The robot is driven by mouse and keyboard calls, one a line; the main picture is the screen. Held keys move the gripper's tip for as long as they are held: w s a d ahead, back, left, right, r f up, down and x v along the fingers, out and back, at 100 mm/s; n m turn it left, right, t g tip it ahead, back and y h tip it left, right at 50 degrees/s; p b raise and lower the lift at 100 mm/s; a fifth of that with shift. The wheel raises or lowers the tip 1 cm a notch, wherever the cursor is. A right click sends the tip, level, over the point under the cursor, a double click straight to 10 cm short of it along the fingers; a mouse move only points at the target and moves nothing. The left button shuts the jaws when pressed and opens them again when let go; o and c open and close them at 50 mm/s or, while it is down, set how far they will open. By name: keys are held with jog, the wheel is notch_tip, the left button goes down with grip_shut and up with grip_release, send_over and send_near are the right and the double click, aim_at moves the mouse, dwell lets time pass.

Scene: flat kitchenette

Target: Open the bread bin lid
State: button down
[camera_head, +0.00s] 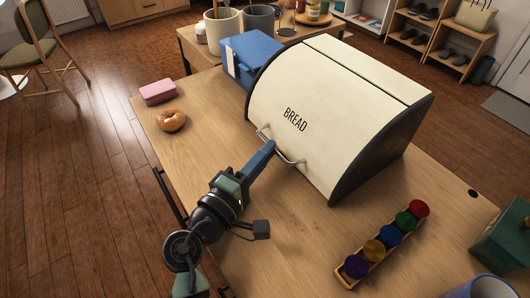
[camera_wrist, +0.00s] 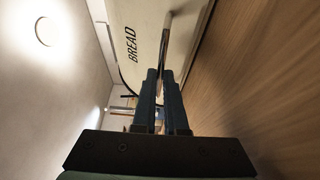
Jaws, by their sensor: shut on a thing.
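The bread bin (camera_head: 325,105) is a cream box with dark side panels and a curved lid lettered BREAD, standing on the wooden counter. The lid is down. A metal bar handle (camera_head: 291,161) sits low on the lid's front. My gripper (camera_head: 268,148) reaches it from the front left, with its blue fingers shut on the handle near the middle. In the wrist view my gripper (camera_wrist: 160,75) has its two fingers close together around the handle (camera_wrist: 165,38), with the lid (camera_wrist: 140,30) just beyond. The fingers hide part of the handle.
A pink sponge (camera_head: 158,92) and a bagel (camera_head: 171,120) lie left of the bin. A blue box (camera_head: 252,55) stands behind it. A wooden rack of coloured capsules (camera_head: 346,272) lies at front right, near a green box (camera_head: 503,240). Bare counter lies between.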

aim_at(345, 75)
jog(key=shift+r, duration=0.1)
dwell(0.7)
